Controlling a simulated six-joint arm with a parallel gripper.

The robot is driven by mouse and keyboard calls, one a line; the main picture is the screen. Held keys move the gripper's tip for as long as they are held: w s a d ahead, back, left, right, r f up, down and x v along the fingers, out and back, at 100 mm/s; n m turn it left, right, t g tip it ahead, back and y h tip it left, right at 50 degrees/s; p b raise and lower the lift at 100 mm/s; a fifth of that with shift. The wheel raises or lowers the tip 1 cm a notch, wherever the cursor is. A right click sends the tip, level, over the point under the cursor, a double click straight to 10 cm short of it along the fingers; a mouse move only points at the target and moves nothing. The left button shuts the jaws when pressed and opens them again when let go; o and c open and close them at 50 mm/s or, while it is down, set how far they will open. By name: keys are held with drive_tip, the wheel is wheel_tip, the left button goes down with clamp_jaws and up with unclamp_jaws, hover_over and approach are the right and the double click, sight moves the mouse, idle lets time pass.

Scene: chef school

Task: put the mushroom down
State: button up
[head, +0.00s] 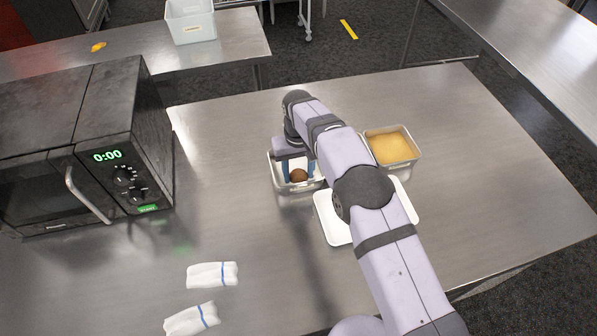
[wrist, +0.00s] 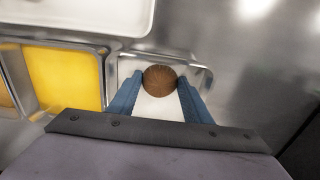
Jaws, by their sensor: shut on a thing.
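The mushroom (head: 298,175) shows as a round brown cap between the blue fingers of my gripper (head: 299,170) in the head view. In the wrist view the brown cap (wrist: 160,77) sits between the tips of my gripper (wrist: 160,84), which is shut on it. Both are at a small metal pan (head: 279,184) with a pale inside, left of the white tray. The mushroom appears over or within the pan; whether it touches the bottom I cannot tell. The arm hides part of the pan in the head view.
A metal pan of yellow food (head: 391,148) stands to the right. A white tray (head: 333,217) lies partly under my arm's outline. A black microwave (head: 130,140) reading 0:00 stands at left. Two folded white cloths (head: 212,275) lie at the front. The table's right side is clear.

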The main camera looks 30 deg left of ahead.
sight(299, 174)
drive_tip(key=shift+f, duration=0.55)
drive_tip(key=shift+f, duration=0.2)
drive_tip(key=o, duration=0.7)
drive_tip(key=shift+o, duration=0.2)
drive_tip(key=shift+r, duration=0.1)
wheel_tip(299, 174, up, 12)
drive_tip(key=b, duration=0.3)
drive_tip(key=shift+r, duration=0.15)
